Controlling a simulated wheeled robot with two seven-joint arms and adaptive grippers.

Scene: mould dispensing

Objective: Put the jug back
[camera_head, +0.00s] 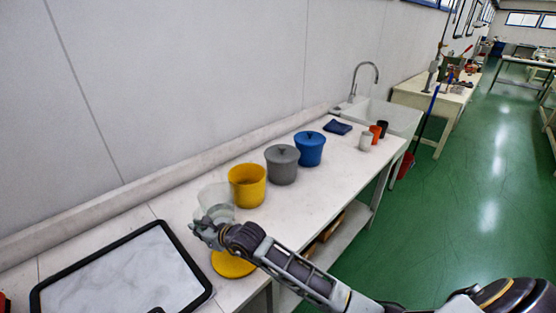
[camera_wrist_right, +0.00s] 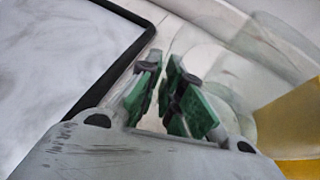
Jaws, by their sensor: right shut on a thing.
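A clear, see-through jug (camera_head: 216,196) is at the near side of the open yellow pot (camera_head: 247,184), above or on the white bench. I cannot tell whether its base touches the bench. My right gripper (camera_head: 203,229) is at the jug's near left side. In the right wrist view its green fingers (camera_wrist_right: 170,98) are closed on the jug, whose clear wall (camera_wrist_right: 212,68) shows beside them. The part between the fingers is hard to make out. My left gripper is not in view.
A yellow lid (camera_head: 232,266) lies on the bench below my right wrist. Lidded grey (camera_head: 282,166) and blue (camera_head: 310,150) pots stand beyond the yellow pot. A black-rimmed tray (camera_head: 193,262) lies at left. Several cups (camera_head: 366,141) and a dark blue cloth (camera_head: 337,127) are near the sink.

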